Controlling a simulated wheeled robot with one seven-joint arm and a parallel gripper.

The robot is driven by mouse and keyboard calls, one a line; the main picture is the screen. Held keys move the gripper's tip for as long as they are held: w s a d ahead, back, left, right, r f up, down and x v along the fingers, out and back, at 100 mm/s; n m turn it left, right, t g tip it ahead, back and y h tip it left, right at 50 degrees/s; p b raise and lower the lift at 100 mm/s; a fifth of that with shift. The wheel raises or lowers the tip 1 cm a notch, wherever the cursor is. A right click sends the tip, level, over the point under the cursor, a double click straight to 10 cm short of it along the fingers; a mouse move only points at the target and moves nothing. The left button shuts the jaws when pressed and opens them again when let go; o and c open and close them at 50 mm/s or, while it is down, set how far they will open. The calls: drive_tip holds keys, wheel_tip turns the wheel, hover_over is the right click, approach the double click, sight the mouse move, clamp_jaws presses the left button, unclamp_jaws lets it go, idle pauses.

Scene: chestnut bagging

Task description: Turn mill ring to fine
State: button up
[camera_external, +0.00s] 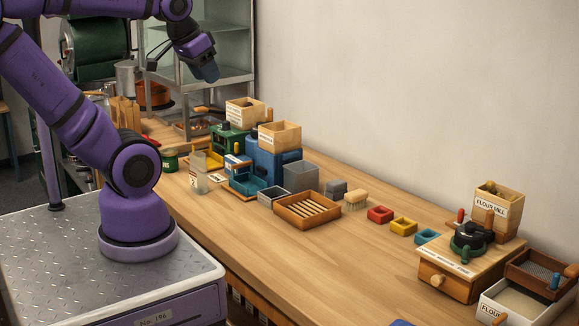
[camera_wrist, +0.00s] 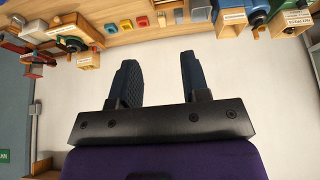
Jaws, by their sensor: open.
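The flour mill (camera_external: 462,265) stands at the right end of the bench in the external view, a wooden box with a drawer and a hopper labelled FLOUR MILL (camera_external: 491,208). Its dark round ring (camera_external: 468,238) sits on top, with a red-tipped lever beside it. The ring's setting is too small to read. In the wrist view the mill (camera_wrist: 75,42) shows upside down at the upper left. My gripper (camera_external: 207,72) is high above the far end of the bench, well away from the mill. In the wrist view its two fingers (camera_wrist: 158,75) are apart with nothing between them.
A flour tray (camera_external: 515,306) and a sieve box (camera_external: 541,271) stand right of the mill. Red (camera_external: 380,214), yellow (camera_external: 403,226) and blue bins lie to its left, with a brush (camera_external: 356,200) and slatted tray (camera_external: 307,210) beyond. The front middle of the bench is clear.

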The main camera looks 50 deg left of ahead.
drive_tip(key=w+d+r+n+g, duration=0.1)
drive_tip(key=w+d+r, duration=0.15)
drive_tip(key=w, duration=0.45)
drive_tip(key=w+d+r, duration=0.1)
drive_tip(key=w+d, duration=0.3)
drive_tip(key=w, duration=0.2)
drive_tip(key=w+d+f+n+g+h, duration=0.1)
drive_tip(key=w+d+f+g, duration=0.15)
drive_tip(key=w+d, duration=1.15)
drive_tip(key=n+g+y, duration=0.1)
drive_tip(key=n+g, duration=0.1)
hover_over(467, 246)
wheel_tip(467, 246, down, 23)
drive_tip(key=shift+w+f, duration=0.15)
drive_tip(key=shift+f, duration=0.2)
wheel_tip(467, 246, down, 10)
drive_tip(key=shift+f, duration=0.2)
clamp_jaws()
